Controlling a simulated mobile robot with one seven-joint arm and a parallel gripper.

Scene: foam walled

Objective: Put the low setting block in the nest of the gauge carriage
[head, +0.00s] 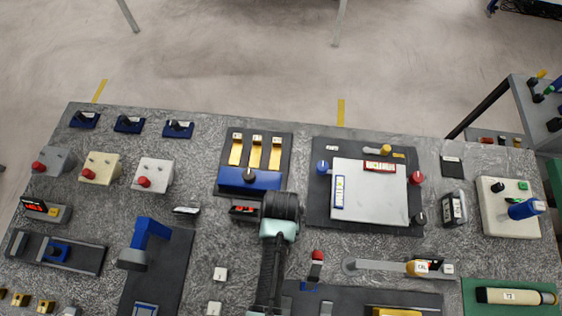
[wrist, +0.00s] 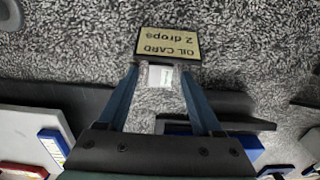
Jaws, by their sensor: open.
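In the wrist view my gripper (wrist: 160,73) is open, its two blue fingers either side of a small pale grey block (wrist: 160,77) with a white label. I cannot read the label or tell if the fingers touch it. My arm hides this spot in the head view. Two similar labelled blocks stand left of my arm, one upper (head: 220,273) and one lower (head: 214,308). None can be confirmed as the low one. The gauge carriage is uncertain: a blue slide (head: 57,252) sits on a dark rail at left, and another blue part (head: 145,309) shows below the blue stand (head: 148,232).
A black-framed oil card (wrist: 168,43) lies just beyond the fingertips. A blue holder (head: 249,180) with brass strips and a white plate (head: 370,190) stand farther back. A red-topped item (head: 316,265) stands right of my arm.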

